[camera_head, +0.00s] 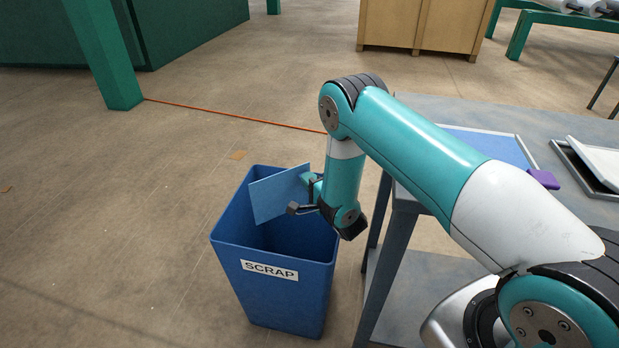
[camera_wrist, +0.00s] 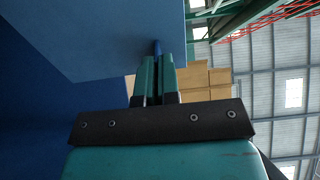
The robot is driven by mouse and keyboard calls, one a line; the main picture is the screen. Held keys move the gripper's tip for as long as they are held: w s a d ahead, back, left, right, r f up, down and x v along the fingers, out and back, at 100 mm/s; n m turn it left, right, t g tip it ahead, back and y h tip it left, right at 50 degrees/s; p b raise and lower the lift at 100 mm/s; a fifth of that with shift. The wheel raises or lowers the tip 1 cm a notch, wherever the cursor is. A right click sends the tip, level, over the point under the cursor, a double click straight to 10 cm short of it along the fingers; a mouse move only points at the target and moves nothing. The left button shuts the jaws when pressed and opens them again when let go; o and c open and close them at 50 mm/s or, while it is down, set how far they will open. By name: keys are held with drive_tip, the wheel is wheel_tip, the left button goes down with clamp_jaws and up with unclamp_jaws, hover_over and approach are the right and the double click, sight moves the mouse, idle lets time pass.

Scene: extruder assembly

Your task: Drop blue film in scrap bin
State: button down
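The blue film (camera_head: 279,194) is a flat, light blue sheet, standing tilted over the opening of the scrap bin. My gripper (camera_head: 308,184) is shut on its right edge. In the wrist view the film (camera_wrist: 110,38) fills the upper left, and my gripper's fingers (camera_wrist: 156,62) are close together on its edge. The scrap bin (camera_head: 275,298) is a deep blue open box labelled SCRAP on the floor, left of the table. I cannot tell whether the film's lower edge is below the rim. The bin's floor is hidden.
The grey table (camera_head: 408,193) stands right of the bin. On it are a blue-surfaced tray (camera_head: 490,146), a purple block (camera_head: 543,179) and a grey metal tray (camera_head: 574,166). A green post (camera_head: 106,60) stands at the back left. The floor left of the bin is free.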

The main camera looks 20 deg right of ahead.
drive_tip(key=shift+f, duration=0.15)
drive_tip(key=c, duration=1.3)
unclamp_jaws()
drive_tip(key=shift+o, duration=0.2)
wheel_tip(320, 180, up, 20)
drive_tip(key=p, duration=0.6)
drive_tip(key=shift+o, duration=0.4)
drive_tip(key=o, duration=0.7)
